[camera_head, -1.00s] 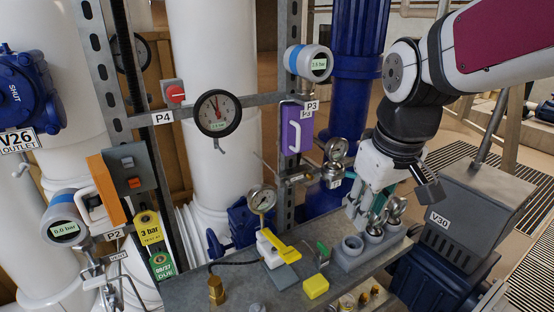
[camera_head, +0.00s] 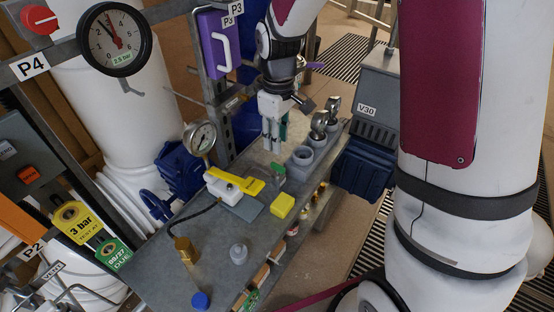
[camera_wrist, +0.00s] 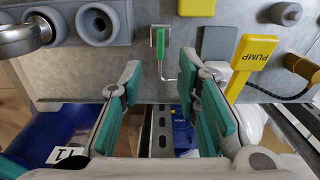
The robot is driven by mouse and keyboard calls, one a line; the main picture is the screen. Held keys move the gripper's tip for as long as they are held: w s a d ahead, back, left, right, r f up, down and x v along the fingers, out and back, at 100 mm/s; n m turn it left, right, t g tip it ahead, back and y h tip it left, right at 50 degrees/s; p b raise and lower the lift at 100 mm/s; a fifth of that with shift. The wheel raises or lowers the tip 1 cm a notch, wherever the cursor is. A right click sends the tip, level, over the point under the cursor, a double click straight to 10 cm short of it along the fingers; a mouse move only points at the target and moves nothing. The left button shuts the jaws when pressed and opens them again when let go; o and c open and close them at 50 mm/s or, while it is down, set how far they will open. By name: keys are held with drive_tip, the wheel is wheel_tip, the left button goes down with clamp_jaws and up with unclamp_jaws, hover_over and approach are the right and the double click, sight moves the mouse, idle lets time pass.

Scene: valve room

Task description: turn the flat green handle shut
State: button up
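The flat green handle (camera_head: 278,170) is small and stands on the grey bench near its far end. In the wrist view, the green handle (camera_wrist: 162,40) lies lengthwise up and down the picture, beside a small metal plate. In the wrist view, my gripper's teal-padded fingers (camera_wrist: 166,82) are spread wide, with nothing between the pads. The handle sits past the fingertips, between their lines.
A yellow pump lever (camera_head: 238,184) and a yellow block (camera_head: 283,204) stand close to the handle. A dial gauge (camera_head: 200,138) rises on the left. The bench (camera_head: 220,262) front is partly clear.

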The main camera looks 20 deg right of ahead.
sight(278, 165)
wheel_tip(278, 165, down, 9)
drive_tip(key=shift+f, duration=0.1)
idle(0.4)
clamp_jaws()
